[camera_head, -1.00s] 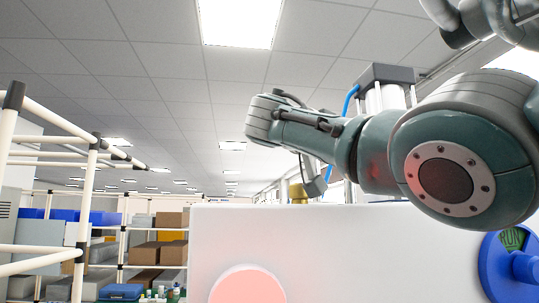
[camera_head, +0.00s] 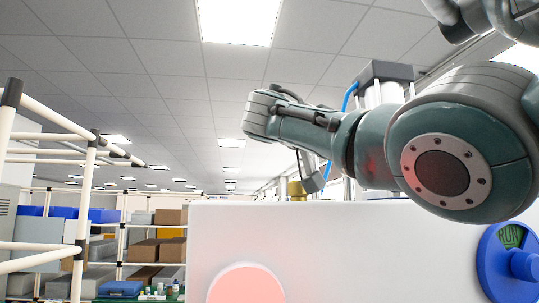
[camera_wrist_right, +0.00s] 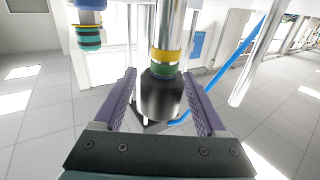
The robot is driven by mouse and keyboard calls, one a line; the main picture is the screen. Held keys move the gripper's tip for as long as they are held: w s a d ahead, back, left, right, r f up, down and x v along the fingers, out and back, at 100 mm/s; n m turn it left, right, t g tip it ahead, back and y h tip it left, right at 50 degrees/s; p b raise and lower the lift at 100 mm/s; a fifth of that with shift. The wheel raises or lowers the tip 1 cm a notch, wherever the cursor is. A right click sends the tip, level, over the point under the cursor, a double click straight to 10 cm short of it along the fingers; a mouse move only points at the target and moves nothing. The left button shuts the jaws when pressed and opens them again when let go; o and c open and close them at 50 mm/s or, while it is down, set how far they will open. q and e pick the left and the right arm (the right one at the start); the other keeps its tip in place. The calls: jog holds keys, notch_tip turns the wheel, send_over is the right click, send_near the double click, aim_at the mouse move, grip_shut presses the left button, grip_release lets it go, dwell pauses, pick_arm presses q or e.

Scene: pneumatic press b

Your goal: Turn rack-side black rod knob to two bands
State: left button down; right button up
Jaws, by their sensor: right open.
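In the right wrist view a black cylindrical knob (camera_wrist_right: 162,97) sits on a chrome rod (camera_wrist_right: 170,22). A yellow band (camera_wrist_right: 165,55) and a green band (camera_wrist_right: 163,69) show on the rod just above the knob. My right gripper (camera_wrist_right: 158,75) is open, with one purple-grey finger on each side of the knob. The gaps look narrow, and I cannot tell whether either finger touches it. In the head view my right arm crosses in front of the press, and I cannot make out its gripper or the knob there. My left gripper is not in view.
A second rod end with blue and green bands (camera_wrist_right: 88,35) stands upper left in the wrist view. A blue hose (camera_wrist_right: 232,62) runs at right. In the head view are a white panel (camera_head: 380,250), a pink button (camera_head: 245,287), a blue RUN dial (camera_head: 515,265) and a pipe rack (camera_head: 85,200).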

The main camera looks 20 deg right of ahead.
jog(key=b+v, duration=0.1)
jog(key=v, duration=0.1)
jog(key=shift+s+a+f+b, duration=0.1)
jog(key=shift+a+f+b, duration=0.2)
jog(key=shift+b, duration=0.1)
jog(key=v, duration=0.7)
jog(key=shift+r+b, duration=0.35)
jog(key=shift+b, duration=0.1)
